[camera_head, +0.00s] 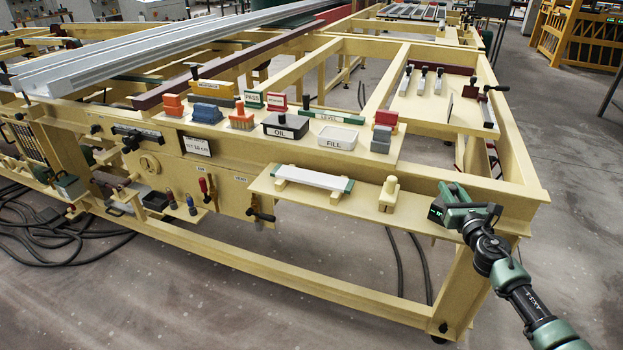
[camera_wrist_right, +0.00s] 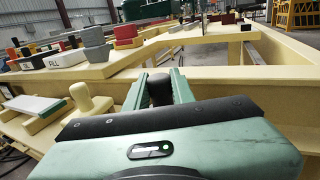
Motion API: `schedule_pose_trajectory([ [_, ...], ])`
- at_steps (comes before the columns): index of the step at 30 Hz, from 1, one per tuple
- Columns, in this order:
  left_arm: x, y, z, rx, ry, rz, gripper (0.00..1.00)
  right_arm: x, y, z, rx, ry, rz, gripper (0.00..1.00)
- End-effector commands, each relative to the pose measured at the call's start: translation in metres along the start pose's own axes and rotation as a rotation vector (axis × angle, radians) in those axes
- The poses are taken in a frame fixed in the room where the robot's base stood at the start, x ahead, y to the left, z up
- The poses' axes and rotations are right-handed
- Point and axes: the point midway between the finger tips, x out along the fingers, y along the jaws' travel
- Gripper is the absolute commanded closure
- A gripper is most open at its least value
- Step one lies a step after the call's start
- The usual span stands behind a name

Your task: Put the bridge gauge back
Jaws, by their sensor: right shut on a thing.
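My right gripper (camera_head: 440,212) is beyond the right end of the lower shelf (camera_head: 355,203), close to the frame's front corner. In the right wrist view, its green fingers (camera_wrist_right: 160,88) are shut on a dark rounded knob (camera_wrist_right: 160,92). The rest of the held thing is hidden, so I cannot tell for certain whether it is the bridge gauge. On the shelf, a pale bar with green ends (camera_head: 313,178) lies across two wooden blocks. A cream wooden piece with a rounded knob (camera_head: 389,192) stands to its right. My left gripper is not in view.
The upper ledge holds the OIL tray (camera_head: 286,127), the FILL tray (camera_head: 337,138), a red and grey block pair (camera_head: 384,130), and several other blocks and brushes. The cream frame rail (camera_head: 470,188) runs behind my right gripper. Bare shelf shows around the knobbed piece.

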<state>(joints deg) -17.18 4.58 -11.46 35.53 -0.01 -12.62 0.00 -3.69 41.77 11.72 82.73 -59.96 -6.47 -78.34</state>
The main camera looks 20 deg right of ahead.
Motion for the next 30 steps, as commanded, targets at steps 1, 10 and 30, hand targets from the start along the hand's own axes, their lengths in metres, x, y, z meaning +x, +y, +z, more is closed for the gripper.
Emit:
schedule_pose_trajectory([
  [1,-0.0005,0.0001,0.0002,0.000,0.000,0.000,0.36,0.0003,-0.0002,0.0016,0.000,-0.002,0.000,1.00],
  [10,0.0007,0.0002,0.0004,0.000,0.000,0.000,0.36,0.0002,-0.0003,0.0003,0.000,-0.002,0.000,1.00],
  [30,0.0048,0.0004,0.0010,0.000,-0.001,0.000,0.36,-0.0002,-0.0001,-0.0055,0.000,0.001,0.000,0.36],
])
